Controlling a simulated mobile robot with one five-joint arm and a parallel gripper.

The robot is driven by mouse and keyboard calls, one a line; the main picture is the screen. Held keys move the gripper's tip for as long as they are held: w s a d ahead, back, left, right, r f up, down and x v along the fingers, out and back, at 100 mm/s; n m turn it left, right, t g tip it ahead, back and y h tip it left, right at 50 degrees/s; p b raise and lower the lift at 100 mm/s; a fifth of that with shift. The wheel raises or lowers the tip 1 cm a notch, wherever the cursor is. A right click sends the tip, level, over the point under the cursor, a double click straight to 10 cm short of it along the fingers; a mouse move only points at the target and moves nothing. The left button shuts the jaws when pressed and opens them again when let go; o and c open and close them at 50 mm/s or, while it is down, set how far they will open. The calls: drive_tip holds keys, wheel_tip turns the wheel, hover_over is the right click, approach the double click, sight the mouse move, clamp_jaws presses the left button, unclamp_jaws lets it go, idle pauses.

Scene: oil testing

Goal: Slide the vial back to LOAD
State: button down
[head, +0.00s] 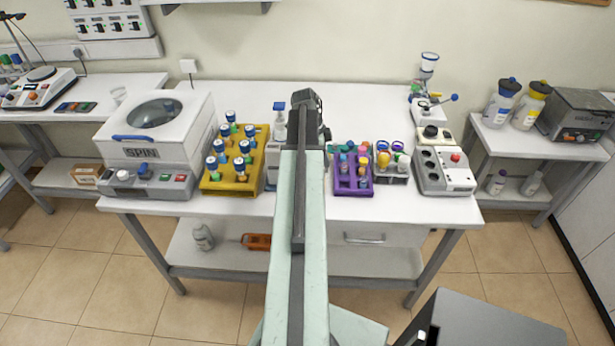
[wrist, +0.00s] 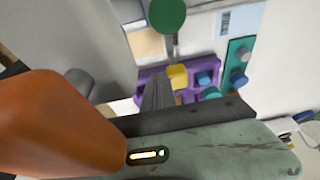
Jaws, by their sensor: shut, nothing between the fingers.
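My arm reaches straight over the middle of the white bench (head: 380,98) in the head view, and its dark end hides what lies behind and under it. In the wrist view the dark grey fingers of my gripper (wrist: 158,92) are shut, with nothing seen between them. They point towards a purple rack (wrist: 150,77) holding small capped items, one with a yellow cap (wrist: 177,76). The purple rack also shows right of my arm in the head view (head: 352,190). I cannot make out which vial is meant, nor a LOAD mark; they may be hidden behind my arm.
A SPIN centrifuge (head: 155,150) and a yellow rack (head: 230,187) of blue-capped vials stand left of my arm. A clear rack (head: 392,178) and a grey instrument (head: 446,178) stand right. An orange shape (wrist: 60,125) fills the wrist view's left side.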

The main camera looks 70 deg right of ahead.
drive_tip(key=shift+w+d, duration=0.15)
drive_tip(key=shift+d, duration=0.25)
drive_tip(key=shift+w+d, duration=0.3)
drive_tip(key=shift+d, duration=0.35)
drive_tip(key=shift+w+d, duration=0.25)
drive_tip(key=shift+d, duration=0.4)
drive_tip(key=shift+s+a, duration=0.2)
drive_tip(key=shift+a, duration=0.2)
wheel_tip(320, 180, up, 8)
drive_tip(key=p, duration=0.7)
drive_tip(key=shift+f+p, duration=0.1)
drive_tip(key=shift+p, duration=0.25)
drive_tip(key=shift+f, duration=0.15)
